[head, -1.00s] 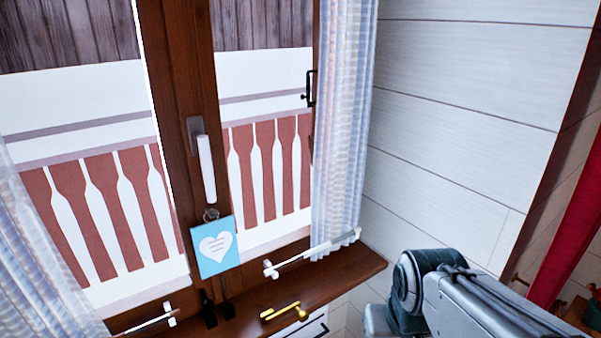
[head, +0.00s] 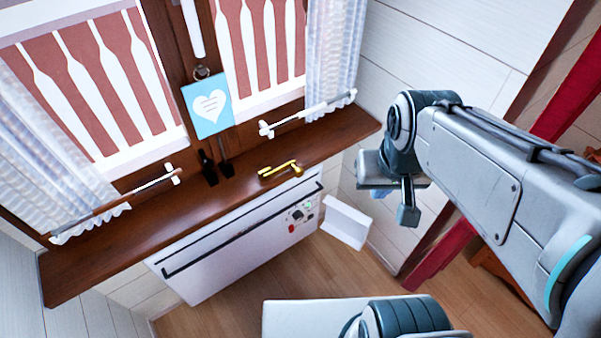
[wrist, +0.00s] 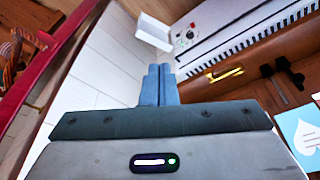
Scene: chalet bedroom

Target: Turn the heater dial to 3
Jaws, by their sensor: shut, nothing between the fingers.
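The white heater (head: 235,250) is mounted below the window sill. The dial's number cannot be read. In the wrist view the heater (wrist: 225,35) is at the top, with the dial (wrist: 190,35) near its left end. My gripper (head: 407,215) is in the air to the right of the heater, apart from it. In the wrist view its fingers (wrist: 159,72) are together and empty, pointing up the picture just below the dial end of the heater.
A brown sill (head: 110,240) juts out above the heater, with a gold handle-like object (head: 281,170) on it. A white angled panel (head: 346,222) stands right of the heater. Wooden floor (head: 310,275) is open in front.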

